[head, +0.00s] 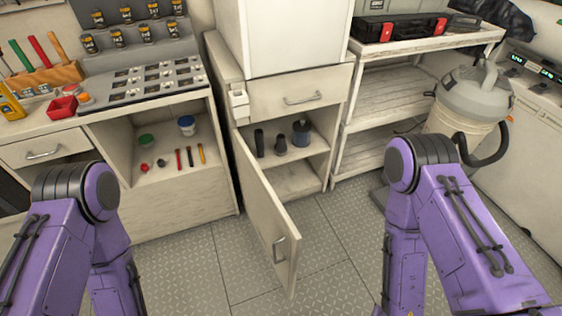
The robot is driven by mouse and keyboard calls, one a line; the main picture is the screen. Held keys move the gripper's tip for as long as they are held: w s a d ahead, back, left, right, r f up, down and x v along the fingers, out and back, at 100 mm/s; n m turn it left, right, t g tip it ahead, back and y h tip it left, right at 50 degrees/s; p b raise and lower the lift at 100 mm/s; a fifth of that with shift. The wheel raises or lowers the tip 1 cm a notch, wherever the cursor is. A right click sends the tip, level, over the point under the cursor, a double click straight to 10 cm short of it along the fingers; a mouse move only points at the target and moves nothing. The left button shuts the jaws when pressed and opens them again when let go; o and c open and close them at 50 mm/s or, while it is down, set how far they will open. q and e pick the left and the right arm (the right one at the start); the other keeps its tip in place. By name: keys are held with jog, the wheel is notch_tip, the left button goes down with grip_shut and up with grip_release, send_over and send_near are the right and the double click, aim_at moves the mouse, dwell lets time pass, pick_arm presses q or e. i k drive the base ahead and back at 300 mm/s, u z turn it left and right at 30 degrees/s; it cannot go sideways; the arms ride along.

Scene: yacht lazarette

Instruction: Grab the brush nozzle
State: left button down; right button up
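Three dark items stand on the upper shelf of the open cabinet (290,178) in the middle. One is a slim black cylinder (259,142). Beside it is a short dark piece with a wider base (281,146). To the right is a wider blue-grey cylindrical piece (301,134). They look like vacuum nozzles, but they are too small to tell which is the brush nozzle. My purple arms come in at the lower left and lower right. Both grippers are out of view, and nothing of mine shows at the cabinet.
The cabinet door (266,220) hangs open toward me over the floor, below a closed drawer (300,97). A grey vacuum (470,100) with a black hose stands at right. An open shelf at left holds small tools. Metal floor (340,250) is clear between my arms.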

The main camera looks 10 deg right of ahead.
aim_at(280, 149)
jog(key=k, duration=0.6)
jog(key=z, duration=1.5)
jog(key=i, duration=2.55)
jog(key=u, duration=3.65)
